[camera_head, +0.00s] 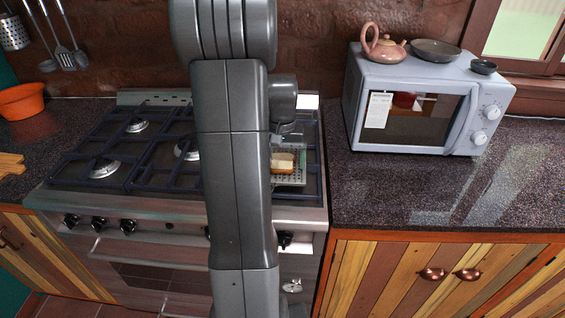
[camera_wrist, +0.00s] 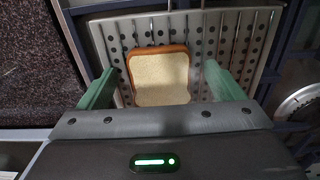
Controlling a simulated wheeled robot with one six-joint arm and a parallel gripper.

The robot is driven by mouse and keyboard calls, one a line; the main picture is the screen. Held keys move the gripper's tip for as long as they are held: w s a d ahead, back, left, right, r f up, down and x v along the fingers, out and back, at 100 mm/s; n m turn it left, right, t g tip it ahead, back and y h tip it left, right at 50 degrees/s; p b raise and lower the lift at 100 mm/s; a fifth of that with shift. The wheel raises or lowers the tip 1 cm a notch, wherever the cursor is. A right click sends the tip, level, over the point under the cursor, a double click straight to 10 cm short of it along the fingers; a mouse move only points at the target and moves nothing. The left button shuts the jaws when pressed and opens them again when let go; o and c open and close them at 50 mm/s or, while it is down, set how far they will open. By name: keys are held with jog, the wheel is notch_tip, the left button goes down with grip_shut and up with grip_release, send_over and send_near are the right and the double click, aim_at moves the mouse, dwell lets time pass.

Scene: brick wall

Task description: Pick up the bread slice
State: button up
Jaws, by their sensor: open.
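The bread slice (camera_wrist: 159,78) has a pale face and a brown crust. In the wrist view it lies on a perforated metal tray with wires (camera_wrist: 265,25). In the head view the bread slice (camera_head: 282,161) shows just right of my arm, on the tray (camera_head: 290,179) over the right side of the stove. My gripper (camera_wrist: 156,88) is open, with one green finger on each side of the bread slice. A gap shows between each finger and the crust. In the head view my arm hides much of the stove's middle, and the gripper is mostly hidden.
The gas stove (camera_head: 110,160) has raised dark grates around the tray. A microwave (camera_head: 425,100) stands on the right counter, with a teapot (camera_head: 384,48) and dishes on top. The right counter (camera_head: 440,200) is clear in front. An orange bowl (camera_head: 21,101) is at far left.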

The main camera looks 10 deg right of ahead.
jog(key=c, duration=1.1)
